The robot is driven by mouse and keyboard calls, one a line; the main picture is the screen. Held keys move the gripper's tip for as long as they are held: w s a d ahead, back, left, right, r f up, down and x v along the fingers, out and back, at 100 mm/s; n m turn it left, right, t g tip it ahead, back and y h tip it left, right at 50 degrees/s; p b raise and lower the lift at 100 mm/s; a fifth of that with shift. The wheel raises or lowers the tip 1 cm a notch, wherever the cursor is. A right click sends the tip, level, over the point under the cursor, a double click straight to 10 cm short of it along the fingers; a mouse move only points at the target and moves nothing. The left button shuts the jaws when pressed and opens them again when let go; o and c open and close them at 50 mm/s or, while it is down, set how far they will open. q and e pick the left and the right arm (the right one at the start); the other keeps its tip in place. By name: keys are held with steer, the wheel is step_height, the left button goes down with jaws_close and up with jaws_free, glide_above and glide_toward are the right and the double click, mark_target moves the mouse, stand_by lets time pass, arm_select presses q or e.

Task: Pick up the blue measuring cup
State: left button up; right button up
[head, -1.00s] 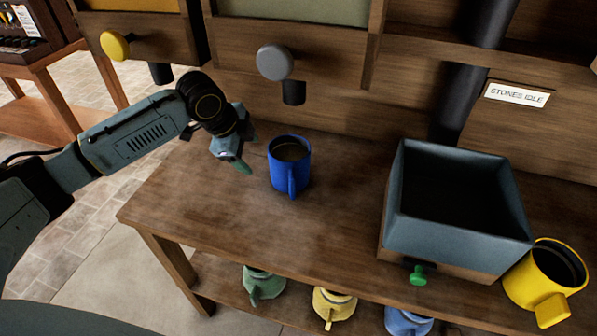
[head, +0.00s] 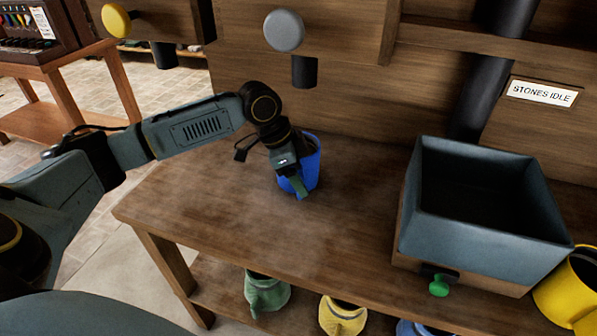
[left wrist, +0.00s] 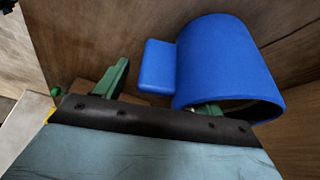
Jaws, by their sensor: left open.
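The blue measuring cup (head: 313,164) stands upright on the wooden bench, below a spout. My left gripper (head: 298,186) is in front of it and hides much of its near side and handle. In the left wrist view the cup (left wrist: 226,62) fills the upper right, with its blocky handle (left wrist: 157,67) pointing left. The green fingers of my left gripper (left wrist: 160,92) are apart, one left of the handle and one low against the cup's outline. The handle lies across the gap between them; I cannot tell whether either finger touches the cup. My right gripper is out of view.
A grey open bin (head: 480,230) with a green knob (head: 438,286) stands on the bench's right half. Green (head: 266,294) and yellow (head: 342,316) vessels stand on the lower shelf. A dark spout (head: 304,72) hangs above the cup.

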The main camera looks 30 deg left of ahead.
arm_select(q)
steer(key=shift+w+d+f, duration=0.15)
steer(key=shift+d+f, duration=0.05)
steer(key=shift+f, duration=0.35)
steer(key=shift+r, duration=0.1)
jaws_close()
